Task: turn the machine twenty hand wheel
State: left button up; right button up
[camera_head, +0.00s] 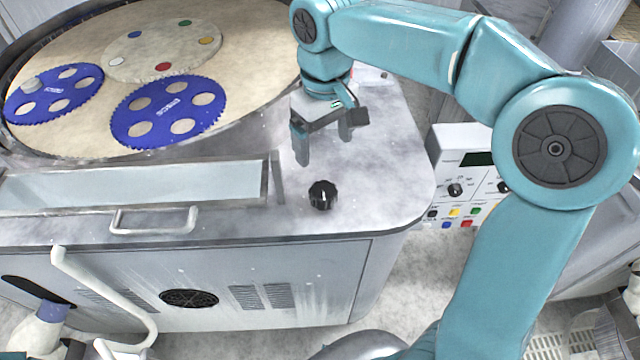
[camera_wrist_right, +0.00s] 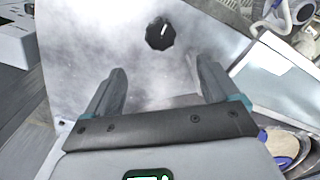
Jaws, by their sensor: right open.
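The hand wheel (camera_head: 322,195) is a small black lobed knob with a white mark, on the grey machine top near its front edge. It also shows in the right wrist view (camera_wrist_right: 160,33), beyond and between the fingertips. My right gripper (camera_head: 323,148) is open and empty above the machine top, behind the knob in the head view and apart from it. In the right wrist view its two fingers (camera_wrist_right: 163,80) are spread with nothing between them. My left gripper is not in view.
A large round platen (camera_head: 245,70) with blue toothed carriers (camera_head: 168,112) lies at the back left. A trough (camera_head: 130,187) with a front handle (camera_head: 153,220) is left of the knob. A control panel (camera_head: 458,190) with coloured buttons stands at the right. The top around the knob is clear.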

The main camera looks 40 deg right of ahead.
aim_at(324, 190)
notch_tip(324, 190, down, 13)
jog(key=shift+s+a+f, duration=0.1)
jog(key=shift+f, duration=0.05)
jog(key=shift+w+f, duration=0.2)
jog(key=shift+f, duration=0.15)
jog(key=shift+s+r, duration=0.15)
jog(key=shift+s, duration=0.05)
jog(key=c, duration=1.1)
